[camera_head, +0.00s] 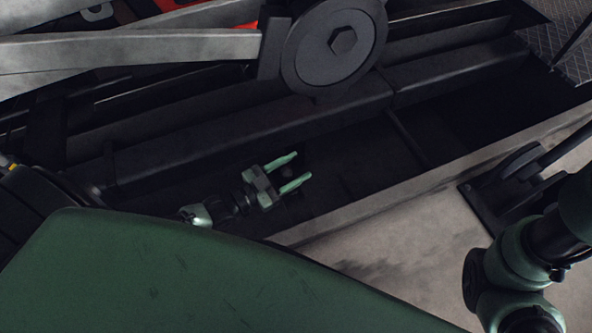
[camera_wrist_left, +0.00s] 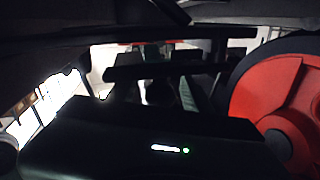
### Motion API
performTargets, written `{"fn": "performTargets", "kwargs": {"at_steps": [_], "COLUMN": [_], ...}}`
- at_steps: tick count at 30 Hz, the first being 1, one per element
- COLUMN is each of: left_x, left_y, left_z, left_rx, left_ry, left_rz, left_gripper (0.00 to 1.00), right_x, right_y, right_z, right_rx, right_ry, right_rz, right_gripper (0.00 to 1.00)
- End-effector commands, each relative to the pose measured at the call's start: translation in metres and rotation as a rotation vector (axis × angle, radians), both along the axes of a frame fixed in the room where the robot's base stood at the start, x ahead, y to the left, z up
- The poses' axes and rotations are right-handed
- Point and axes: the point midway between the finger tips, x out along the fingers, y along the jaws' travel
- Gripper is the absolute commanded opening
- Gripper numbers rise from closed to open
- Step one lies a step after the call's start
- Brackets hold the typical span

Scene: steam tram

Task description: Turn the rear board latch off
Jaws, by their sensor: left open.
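My left gripper (camera_head: 302,166) reaches into a dark trough in the head view, with its two green fingers apart and pointing right. A small dark rounded thing (camera_head: 287,171) shows faintly between or behind the fingers; I cannot tell whether it is the rear board latch or whether the fingers touch it. No latch can be made out for sure in either view. The left wrist view is dark, and a black housing with a white light and a green dot fills its lower middle. My right gripper is not in view.
A large grey wheel with a hex bolt (camera_head: 335,45) and a pale rod (camera_head: 130,52) stand above the trough. A pale ledge (camera_head: 400,205) borders its near side. A dark bracket (camera_head: 500,190) stands at the right. The left wrist view shows a red wheel (camera_wrist_left: 265,90) at the right.

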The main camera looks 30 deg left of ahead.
Motion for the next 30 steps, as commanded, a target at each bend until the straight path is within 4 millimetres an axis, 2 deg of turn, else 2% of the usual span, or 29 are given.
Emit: {"fn": "performTargets", "kwargs": {"at_steps": [10, 15, 16, 30], "left_x": [0.0047, 0.0046, 0.0045, 0.0043], "left_y": [-0.0033, -0.0032, -0.0032, -0.0030], "left_z": [0.0008, 0.0006, 0.0006, 0.0002], "left_rx": [-0.001, -0.001, -0.001, -0.001], "left_ry": [0.000, 0.001, 0.001, 0.001], "left_rz": [0.000, 0.000, 0.000, 0.000], "left_gripper": [0.50, 0.03, 0.00, 0.00], "right_x": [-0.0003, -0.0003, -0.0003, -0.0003], "right_y": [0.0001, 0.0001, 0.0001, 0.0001], "right_z": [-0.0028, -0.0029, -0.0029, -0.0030], "right_rx": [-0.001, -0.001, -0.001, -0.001], "right_ry": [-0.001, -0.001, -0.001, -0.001], "right_rz": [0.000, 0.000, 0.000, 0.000], "right_gripper": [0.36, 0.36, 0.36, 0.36]}}
